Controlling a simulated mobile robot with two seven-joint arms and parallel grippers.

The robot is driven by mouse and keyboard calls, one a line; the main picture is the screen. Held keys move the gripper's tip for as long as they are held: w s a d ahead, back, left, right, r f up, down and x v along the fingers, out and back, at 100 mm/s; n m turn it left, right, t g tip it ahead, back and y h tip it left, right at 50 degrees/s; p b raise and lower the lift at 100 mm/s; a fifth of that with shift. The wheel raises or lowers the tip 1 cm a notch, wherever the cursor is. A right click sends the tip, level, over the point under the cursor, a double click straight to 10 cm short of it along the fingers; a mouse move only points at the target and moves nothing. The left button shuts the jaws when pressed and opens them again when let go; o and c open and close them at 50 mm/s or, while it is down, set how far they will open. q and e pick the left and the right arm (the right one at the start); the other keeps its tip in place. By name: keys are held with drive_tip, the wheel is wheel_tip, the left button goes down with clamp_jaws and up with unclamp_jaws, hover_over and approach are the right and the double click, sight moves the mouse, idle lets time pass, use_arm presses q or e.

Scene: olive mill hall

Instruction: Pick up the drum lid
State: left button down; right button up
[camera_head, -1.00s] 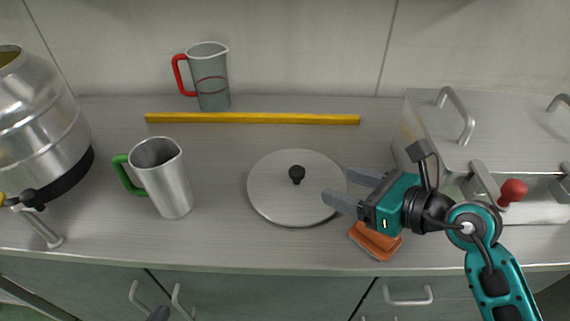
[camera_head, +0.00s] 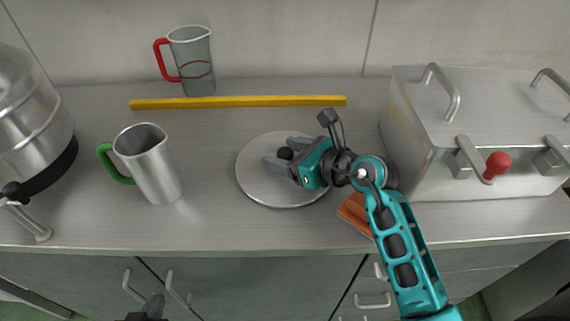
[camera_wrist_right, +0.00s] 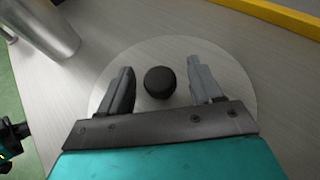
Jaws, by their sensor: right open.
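The drum lid (camera_head: 262,188) is a flat, round, grey metal disc with a black knob (camera_head: 285,153) at its middle. It lies on the counter, near the centre of the head view. My right gripper (camera_head: 284,152) is open over the lid, with its fingers on either side of the knob. In the right wrist view the knob (camera_wrist_right: 160,82) sits between the two open fingers, apart from both, with the lid (camera_wrist_right: 150,50) around it. Part of the lid is hidden by my right gripper. My left gripper (camera_head: 152,305) shows only in small part at the bottom edge; its jaws are unclear.
A steel jug with a green handle (camera_head: 155,170) stands left of the lid. A red-handled measuring jug (camera_head: 197,65) and a yellow bar (camera_head: 238,102) are behind it. An orange block (camera_head: 352,210) lies under my right arm. A metal box (camera_head: 430,150) stands right, a steel drum (camera_head: 30,120) left.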

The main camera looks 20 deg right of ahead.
drive_tip(key=shift+w+a, duration=0.15)
drive_tip(key=shift+w, duration=0.05)
drive_tip(key=c, duration=1.2)
clamp_jaws()
